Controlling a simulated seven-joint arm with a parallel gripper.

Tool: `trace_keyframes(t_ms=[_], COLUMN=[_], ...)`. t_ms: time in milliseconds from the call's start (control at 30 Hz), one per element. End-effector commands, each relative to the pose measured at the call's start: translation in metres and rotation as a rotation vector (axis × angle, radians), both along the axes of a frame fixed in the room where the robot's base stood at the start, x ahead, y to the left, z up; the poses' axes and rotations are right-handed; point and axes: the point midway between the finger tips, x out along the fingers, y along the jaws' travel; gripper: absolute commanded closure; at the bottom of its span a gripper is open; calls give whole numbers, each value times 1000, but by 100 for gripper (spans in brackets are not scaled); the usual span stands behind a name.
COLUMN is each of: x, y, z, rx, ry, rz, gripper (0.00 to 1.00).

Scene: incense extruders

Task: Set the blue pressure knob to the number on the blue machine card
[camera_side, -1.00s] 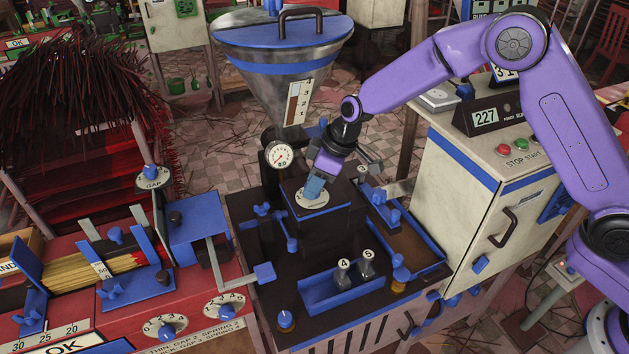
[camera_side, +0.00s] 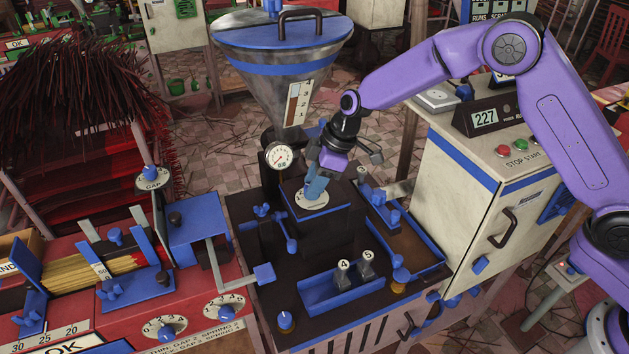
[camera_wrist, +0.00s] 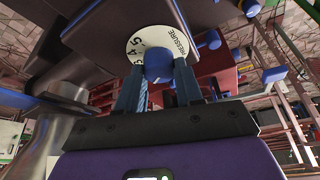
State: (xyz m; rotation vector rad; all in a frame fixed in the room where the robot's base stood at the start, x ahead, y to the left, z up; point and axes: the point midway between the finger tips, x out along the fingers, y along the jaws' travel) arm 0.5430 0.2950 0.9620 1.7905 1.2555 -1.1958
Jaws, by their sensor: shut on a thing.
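The blue pressure knob (camera_wrist: 158,64) sits on a round white dial (camera_wrist: 149,44) marked PRESSURE, with a 4 and a 5 readable on it in the wrist view. In the side view the dial (camera_side: 312,200) lies on top of the dark block below the hopper. My gripper (camera_wrist: 158,84) points down at the dial, its two fingers closed on either side of the knob. In the side view my gripper (camera_side: 316,187) mostly hides the knob, and the setting cannot be read. I cannot make out a blue machine card for certain.
A round gauge (camera_side: 279,157) and a steel hopper (camera_side: 284,70) stand close behind the dial. A blue tray (camera_side: 345,285) with pieces marked 4 and 5 is in front. A white cabinet (camera_side: 470,210) stands to the right.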

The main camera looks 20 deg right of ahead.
Motion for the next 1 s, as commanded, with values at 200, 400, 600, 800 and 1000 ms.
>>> trace_keyframes(t_ms=[200, 400, 600, 800, 1000], x=[0, 0, -1, -6, -12], y=[-1, -1, -7, -21, -36], z=[0, 0, 16, 53, 92], rx=[-1, -1, 1, 2, 2], ry=[2, 1, -2, -3, -3], rz=[-1, -1, -2, -4, -3], gripper=[38, 38, 38, 38, 38])
